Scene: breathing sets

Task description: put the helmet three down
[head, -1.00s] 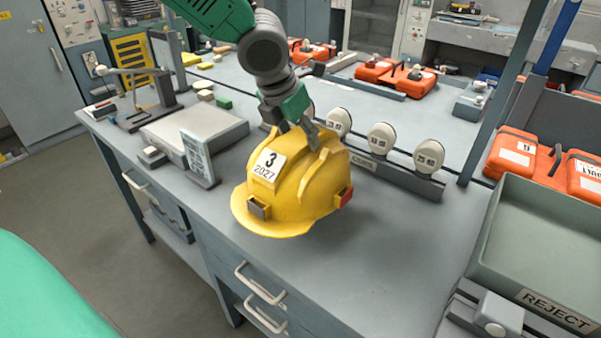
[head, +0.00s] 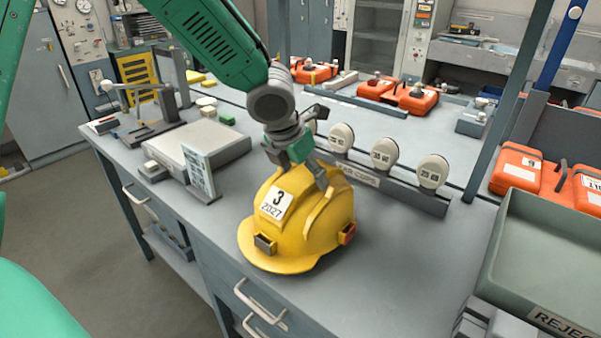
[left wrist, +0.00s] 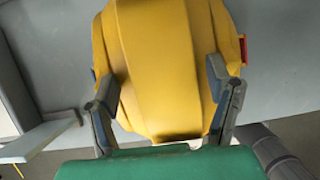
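The yellow helmet (head: 325,222), with a white label reading 3 and 2027, is upright at the front of the bench in the head view, its brim toward the front edge. I cannot tell whether its underside touches the bench top. My left gripper (head: 300,168) comes down from above and is shut on the helmet's crown. In the left wrist view its two fingers (left wrist: 163,84) lie against both sides of the yellow shell (left wrist: 160,50). My right gripper is not in view.
Grey bench (head: 375,265) is clear right of the helmet. A rack with white round filter caps (head: 382,152) stands behind it. A scale (head: 205,148) with an upright card is at left. A green-grey REJECT tray (head: 545,255) is at right. Orange cases (head: 515,168) lie behind it.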

